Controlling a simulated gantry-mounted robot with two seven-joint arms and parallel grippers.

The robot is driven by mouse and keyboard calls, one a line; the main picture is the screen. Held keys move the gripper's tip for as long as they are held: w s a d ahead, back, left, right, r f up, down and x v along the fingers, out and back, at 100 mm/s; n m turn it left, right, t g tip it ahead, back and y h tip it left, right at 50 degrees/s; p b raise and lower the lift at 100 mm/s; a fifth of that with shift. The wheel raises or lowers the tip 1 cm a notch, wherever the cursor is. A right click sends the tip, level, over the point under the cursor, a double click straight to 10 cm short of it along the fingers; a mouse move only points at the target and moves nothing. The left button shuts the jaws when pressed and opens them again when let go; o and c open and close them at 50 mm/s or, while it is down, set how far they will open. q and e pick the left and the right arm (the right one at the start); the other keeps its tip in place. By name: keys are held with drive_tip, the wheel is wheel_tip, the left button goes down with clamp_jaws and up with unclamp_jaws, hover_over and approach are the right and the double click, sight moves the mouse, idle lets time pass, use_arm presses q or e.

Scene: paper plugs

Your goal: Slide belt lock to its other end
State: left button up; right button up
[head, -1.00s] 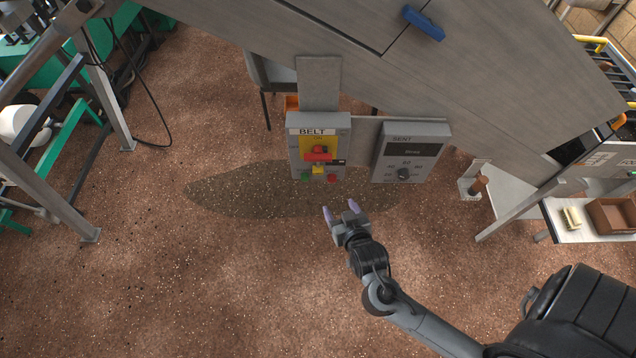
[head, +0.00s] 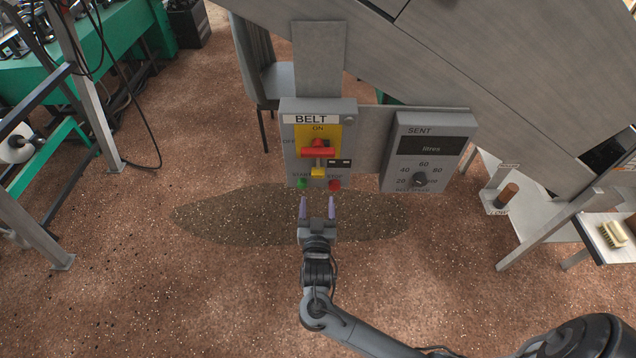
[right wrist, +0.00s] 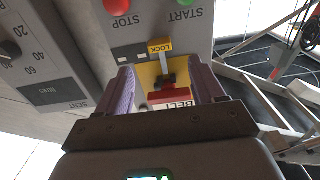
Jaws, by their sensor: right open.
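The belt lock (head: 318,171) is a small yellow tab on the grey BELT box (head: 290,165). It sits below the red switch handle (head: 318,148), at the lower end of a short grey upright strip. In the right wrist view, which is upside down, the lock (right wrist: 161,46) reads LOCK and shows between the fingers, beyond their tips. My right gripper (head: 317,200) is open and empty, just below the box in the head view, fingers pointing at it. It also shows in the right wrist view (right wrist: 162,72). My left gripper is not in view.
A green START button (head: 303,183) and a red STOP button (head: 335,185) flank the lock from below. A grey SENT box (head: 390,175) with a dial stands to the right. A sloping grey panel (head: 480,110) is above. The floor in front is clear.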

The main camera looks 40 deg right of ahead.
sight(318, 177)
drive_tip(key=x, duration=0.9)
drive_tip(key=shift+w+d, duration=0.15)
drive_tip(key=shift+d, duration=0.05)
drive_tip(key=shift+c, duration=0.5)
drive_tip(key=shift+r, duration=0.1)
clamp_jaws()
